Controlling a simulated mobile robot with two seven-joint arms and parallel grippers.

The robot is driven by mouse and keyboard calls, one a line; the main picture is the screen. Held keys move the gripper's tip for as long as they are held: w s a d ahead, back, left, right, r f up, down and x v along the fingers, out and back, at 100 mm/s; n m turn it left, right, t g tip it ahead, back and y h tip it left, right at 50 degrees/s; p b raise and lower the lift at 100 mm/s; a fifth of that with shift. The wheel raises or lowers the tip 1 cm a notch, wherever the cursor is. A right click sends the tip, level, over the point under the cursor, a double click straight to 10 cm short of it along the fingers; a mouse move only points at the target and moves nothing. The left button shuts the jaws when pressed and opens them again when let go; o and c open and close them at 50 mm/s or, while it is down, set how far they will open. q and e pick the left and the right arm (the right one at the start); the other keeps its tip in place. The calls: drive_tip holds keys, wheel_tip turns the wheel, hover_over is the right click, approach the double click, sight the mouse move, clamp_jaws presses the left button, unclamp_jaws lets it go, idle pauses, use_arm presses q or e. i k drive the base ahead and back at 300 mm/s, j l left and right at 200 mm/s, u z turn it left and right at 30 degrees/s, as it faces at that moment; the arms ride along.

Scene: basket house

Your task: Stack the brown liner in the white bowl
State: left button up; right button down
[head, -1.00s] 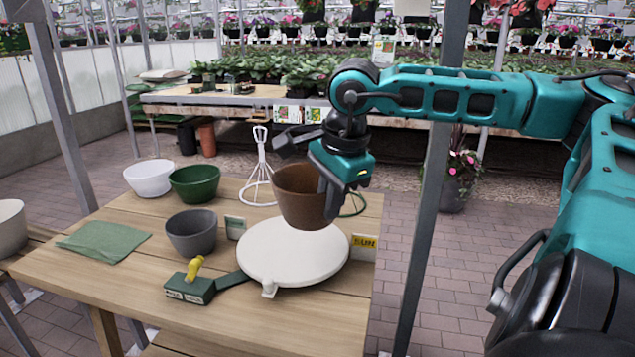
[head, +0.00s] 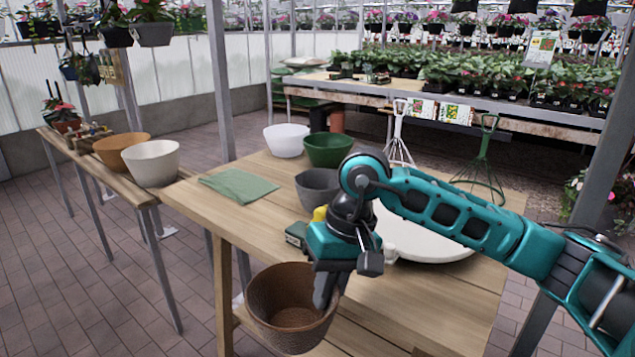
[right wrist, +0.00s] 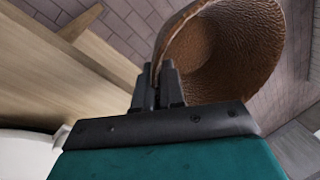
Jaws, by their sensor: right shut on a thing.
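The brown liner (head: 291,318) hangs open side up in front of the wooden table's near edge, clear of the tabletop. My right gripper (head: 328,283) is shut on the right part of its rim. In the right wrist view, the fingers (right wrist: 158,88) pinch the edge of the liner (right wrist: 232,48), whose hollow inside shows. A white bowl (head: 286,141) stands upright at the back of the table, beyond the liner. A second, off-white bowl (head: 152,164) stands on the narrow bench at the left. Both look empty as far as I can see. My left gripper is out of view.
A green bowl (head: 328,150) and a grey bowl (head: 318,187) stand on the table (head: 240,229), near a green cloth (head: 238,186) and a white round plate (head: 440,245). A tan bowl (head: 122,150) is on the bench (head: 146,195). Floor lies open between bench and table.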

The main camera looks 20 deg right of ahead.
sight(288, 152)
drive_tip(key=i+j, duration=0.1)
drive_tip(key=j, duration=0.15)
drive_tip(key=i+j, duration=0.1)
drive_tip(key=j, duration=0.15)
drive_tip(key=i+j, duration=0.6)
